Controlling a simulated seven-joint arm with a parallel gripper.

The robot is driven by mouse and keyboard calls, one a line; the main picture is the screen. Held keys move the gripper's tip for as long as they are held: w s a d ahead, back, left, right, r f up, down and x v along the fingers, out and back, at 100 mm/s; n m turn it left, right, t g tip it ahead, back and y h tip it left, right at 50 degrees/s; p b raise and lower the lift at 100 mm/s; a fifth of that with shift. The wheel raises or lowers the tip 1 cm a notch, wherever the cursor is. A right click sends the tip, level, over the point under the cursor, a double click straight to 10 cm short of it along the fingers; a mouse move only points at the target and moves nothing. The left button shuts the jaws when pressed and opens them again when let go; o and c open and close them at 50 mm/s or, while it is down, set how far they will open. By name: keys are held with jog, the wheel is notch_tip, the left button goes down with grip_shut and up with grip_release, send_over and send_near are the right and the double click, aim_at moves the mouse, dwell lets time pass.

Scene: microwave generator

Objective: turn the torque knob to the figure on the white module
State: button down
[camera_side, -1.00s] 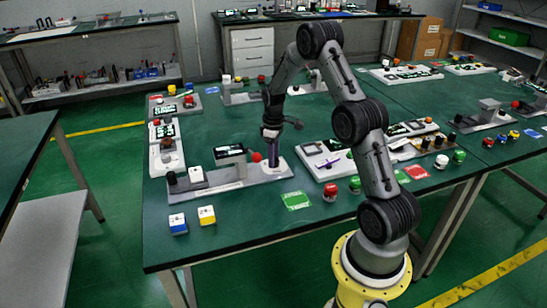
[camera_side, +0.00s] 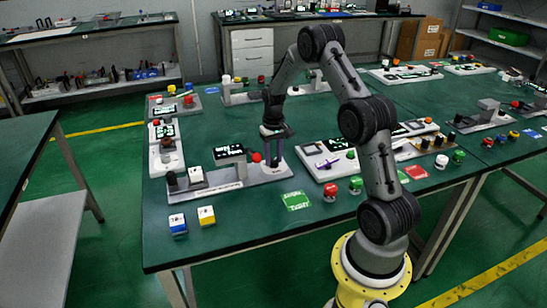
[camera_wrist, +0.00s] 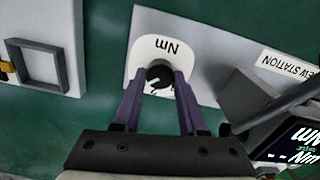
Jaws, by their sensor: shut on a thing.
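The torque knob (camera_wrist: 160,76) is a small black knob with a white pointer mark, on a white plate printed "Nm" that appears upside down in the wrist view. My gripper (camera_wrist: 160,80) has its purple fingers shut on the knob, one on each side.
A red ball-shaped part (camera_side: 256,157) stands close left of my fingers. A blue-and-white cube (camera_side: 178,223) and a yellow-and-white cube (camera_side: 206,215) lie in front. A white panel (camera_side: 333,160) is to the right. The table's front left is mostly clear.

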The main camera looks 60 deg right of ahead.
aim_at(273, 160)
jog(key=shift+m, duration=0.3)
jog(key=shift+r, duration=0.1)
jog(key=shift+c, duration=2.2)
grip_release()
notch_tip(273, 160, up, 14)
